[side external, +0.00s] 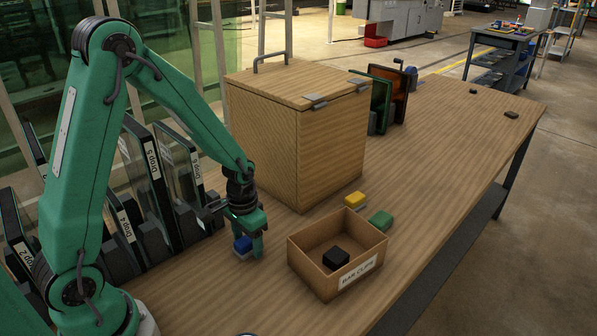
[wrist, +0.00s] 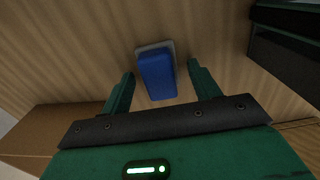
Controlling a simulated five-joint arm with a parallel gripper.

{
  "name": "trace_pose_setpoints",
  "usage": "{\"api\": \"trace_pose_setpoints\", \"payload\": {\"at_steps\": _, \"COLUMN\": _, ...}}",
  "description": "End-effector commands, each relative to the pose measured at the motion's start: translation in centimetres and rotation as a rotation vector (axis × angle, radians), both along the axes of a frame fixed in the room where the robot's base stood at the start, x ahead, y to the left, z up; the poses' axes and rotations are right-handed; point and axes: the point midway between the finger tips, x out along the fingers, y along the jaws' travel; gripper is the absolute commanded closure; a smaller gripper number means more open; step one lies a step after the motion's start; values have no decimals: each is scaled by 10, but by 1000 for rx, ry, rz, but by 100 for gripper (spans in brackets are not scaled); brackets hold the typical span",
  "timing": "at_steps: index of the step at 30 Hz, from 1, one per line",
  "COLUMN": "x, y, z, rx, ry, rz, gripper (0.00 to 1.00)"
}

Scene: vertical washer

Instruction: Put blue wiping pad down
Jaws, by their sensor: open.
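The blue wiping pad (side external: 242,244) stands on the wooden table at the foot of my gripper in the side view, with a pale grey layer at its bottom. In the wrist view the pad (wrist: 156,74) lies between and slightly beyond my two fingertips, with gaps visible on both sides. My gripper (side external: 250,240) points down at the table and is open; its spread fingers also show in the wrist view (wrist: 160,80). One finger partly covers the pad in the side view.
An open box (side external: 310,273) holding a black block (side external: 336,258) stands right of my gripper. A yellow pad (side external: 354,199) and a green pad (side external: 380,220) lie behind it. A wooden cabinet (side external: 330,145) stands behind. Labelled upright panels (side external: 147,170) stand at left.

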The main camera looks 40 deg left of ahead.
Motion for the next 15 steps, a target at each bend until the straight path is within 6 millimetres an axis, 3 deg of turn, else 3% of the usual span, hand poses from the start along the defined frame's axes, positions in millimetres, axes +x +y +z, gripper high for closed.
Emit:
{"api": "trace_pose_setpoints", "payload": {"at_steps": 8, "x": 1, "y": 0, "z": 18, "rx": 0, "ry": -4, "rz": 0, "gripper": 38}}
{"api": "trace_pose_setpoints", "payload": {"at_steps": 15, "x": 1, "y": 0, "z": 48, "rx": 0, "ry": -5, "rz": 0, "gripper": 38}}
